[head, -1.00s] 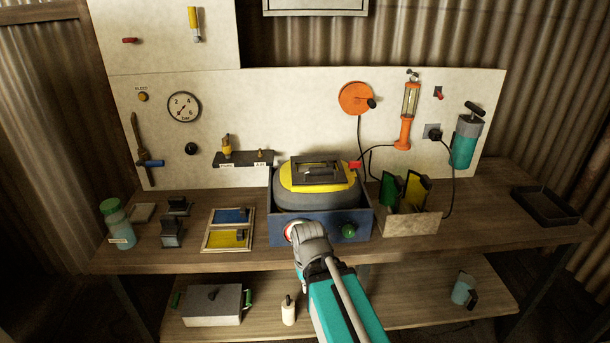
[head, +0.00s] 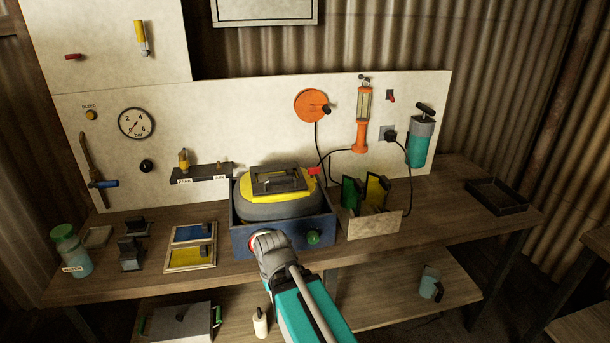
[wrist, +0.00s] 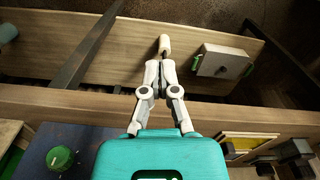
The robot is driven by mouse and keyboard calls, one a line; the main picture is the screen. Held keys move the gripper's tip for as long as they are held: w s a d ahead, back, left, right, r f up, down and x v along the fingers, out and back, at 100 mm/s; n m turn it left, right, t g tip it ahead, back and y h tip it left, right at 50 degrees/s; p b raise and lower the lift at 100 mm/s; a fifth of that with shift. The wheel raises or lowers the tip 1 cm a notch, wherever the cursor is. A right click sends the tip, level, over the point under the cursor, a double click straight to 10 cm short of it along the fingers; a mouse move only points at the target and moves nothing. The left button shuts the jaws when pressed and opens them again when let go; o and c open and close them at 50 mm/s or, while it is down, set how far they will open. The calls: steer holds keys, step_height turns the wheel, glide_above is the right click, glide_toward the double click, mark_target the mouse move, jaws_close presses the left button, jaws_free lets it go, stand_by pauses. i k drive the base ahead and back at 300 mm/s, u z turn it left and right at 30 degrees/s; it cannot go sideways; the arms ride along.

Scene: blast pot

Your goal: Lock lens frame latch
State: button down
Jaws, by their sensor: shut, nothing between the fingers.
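A helmet with a yellow top and grey lower part (head: 285,206) sits in a blue box (head: 322,240) on the bench. A dark rectangular frame (head: 279,180) lies on its yellow top, with a grey bar across it. A small red piece (head: 313,171) shows at its right; I cannot tell whether it is the latch. In the wrist view my gripper (wrist: 161,62) is shut and empty, pointing past the bench's front edge over the lower shelf. In the head view my arm's grey end is in front of the blue box, and the fingertips are hidden.
A white bottle (wrist: 164,44) and a lidded box with green handles (wrist: 221,61) are on the lower shelf. A holder with green and yellow plates (head: 374,224) stands right of the blue box. Yellow and blue trays (head: 190,255) are left.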

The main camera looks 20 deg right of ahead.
mark_target(314, 172)
steer(key=u, duration=0.2)
steer(key=k, duration=0.85)
steer(key=z, duration=0.65)
steer(key=i, duration=0.95)
steer(key=u, duration=0.05)
